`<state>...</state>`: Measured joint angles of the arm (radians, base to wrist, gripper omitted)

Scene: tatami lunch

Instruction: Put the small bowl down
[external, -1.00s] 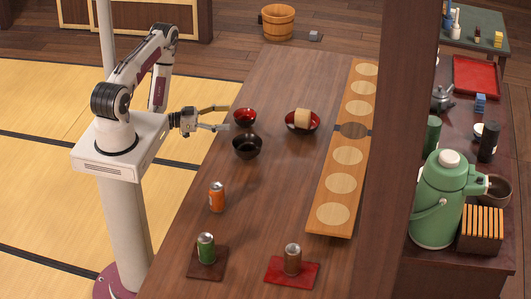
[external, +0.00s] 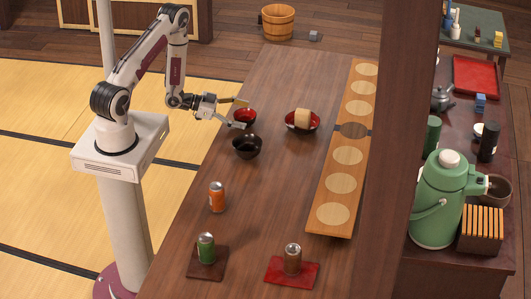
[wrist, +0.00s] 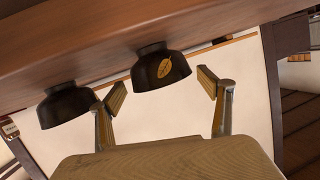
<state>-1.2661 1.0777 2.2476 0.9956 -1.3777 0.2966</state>
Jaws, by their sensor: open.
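The small bowl (external: 245,117), dark outside and red inside, stands upright on the wooden table near its left edge. In the wrist view, which looks upside down, the small bowl (wrist: 160,70) shows a gold leaf mark and sits beyond the gap between my fingers. My gripper (external: 239,112) is open at this bowl's near side. My gripper's two fingers (wrist: 162,92) are spread with nothing held between them. Contact with the bowl cannot be told.
A larger black bowl (external: 247,148) stands close by, also in the wrist view (wrist: 66,108). A red-lined bowl (external: 290,122) holding a tan block (external: 302,118) is to the right. An orange can (external: 216,198) stands nearer the camera. Bare table lies between.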

